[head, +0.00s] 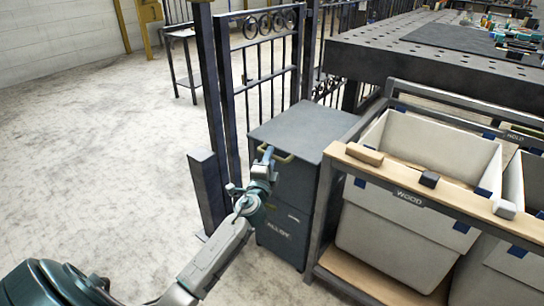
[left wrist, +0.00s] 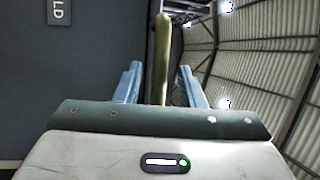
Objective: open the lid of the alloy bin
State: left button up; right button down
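The alloy bin (head: 279,225) is a dark grey box with an ALLOY label low on its front, standing beside the black gate. Its flat grey lid (head: 312,128) lies level on top and looks closed. A brass-coloured handle (head: 283,155) is at the lid's front edge; it also shows in the left wrist view as a yellowish bar (left wrist: 160,55). My left gripper (head: 266,155) is at the handle. In the left wrist view its blue fingers (left wrist: 160,82) stand apart on either side of the bar, with gaps visible. My right gripper is not in view.
A rack to the right holds a pale WOOD bin (head: 405,220) behind a wooden rail (head: 450,194) with small blocks on it. A black iron gate (head: 262,75) and post stand behind and left of the alloy bin. A perforated table (head: 380,58) is at the back. The left floor is clear.

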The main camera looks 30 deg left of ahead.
pick_arm(q)
jog(key=shift+x, duration=0.85)
grip_shut()
jog(key=shift+r+p, duration=0.2)
jog(key=shift+p, duration=0.15)
